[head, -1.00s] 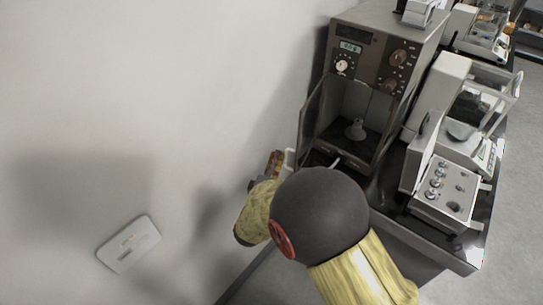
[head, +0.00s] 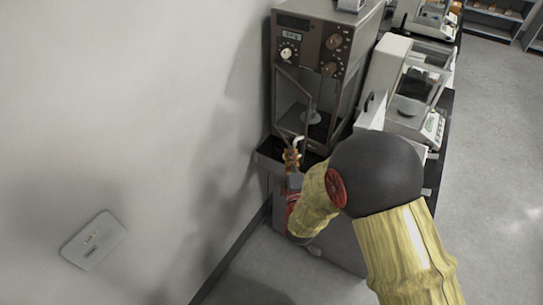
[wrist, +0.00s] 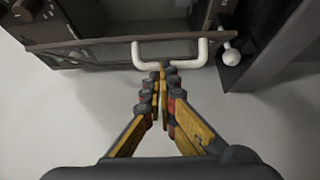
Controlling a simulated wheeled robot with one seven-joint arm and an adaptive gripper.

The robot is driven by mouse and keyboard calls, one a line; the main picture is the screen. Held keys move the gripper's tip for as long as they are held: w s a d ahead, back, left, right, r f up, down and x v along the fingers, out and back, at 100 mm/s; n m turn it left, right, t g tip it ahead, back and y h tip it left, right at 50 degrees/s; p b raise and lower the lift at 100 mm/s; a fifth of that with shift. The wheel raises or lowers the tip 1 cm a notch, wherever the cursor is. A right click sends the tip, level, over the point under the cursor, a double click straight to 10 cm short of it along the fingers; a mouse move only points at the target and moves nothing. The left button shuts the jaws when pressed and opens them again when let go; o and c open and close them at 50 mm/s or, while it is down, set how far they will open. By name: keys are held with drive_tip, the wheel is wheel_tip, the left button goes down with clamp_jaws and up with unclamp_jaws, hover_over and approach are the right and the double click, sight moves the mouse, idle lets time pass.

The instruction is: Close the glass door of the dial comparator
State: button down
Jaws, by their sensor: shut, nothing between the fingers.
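The dial comparator (head: 325,22) is a brown-grey box with knobs and a small display, standing at the wall end of the table. Its glass door (head: 306,97) is hinged on the left and stands partly open, angled across the chamber opening. The door's white handle (head: 299,140) also shows in the wrist view as a pale U-shaped bar (wrist: 205,50). My gripper (head: 292,158) is shut and empty, at the handle's outer side. In the wrist view its fingertips (wrist: 163,68) lie at the handle's bar; whether they touch it I cannot tell.
To the right stand a grey instrument (head: 373,112) and a balance with glass panes (head: 409,124), partly behind my arm. More balances (head: 432,15) stand farther back. The wall (head: 130,110) is close on the left. Open floor (head: 500,150) lies to the right.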

drive_tip(key=w+d+b, duration=0.4)
drive_tip(key=w+d, duration=0.3)
drive_tip(key=d, duration=0.5)
drive_tip(key=shift+w+d, duration=0.15)
drive_tip(key=shift+w, duration=0.1)
drive_tip(key=shift+s, duration=0.15)
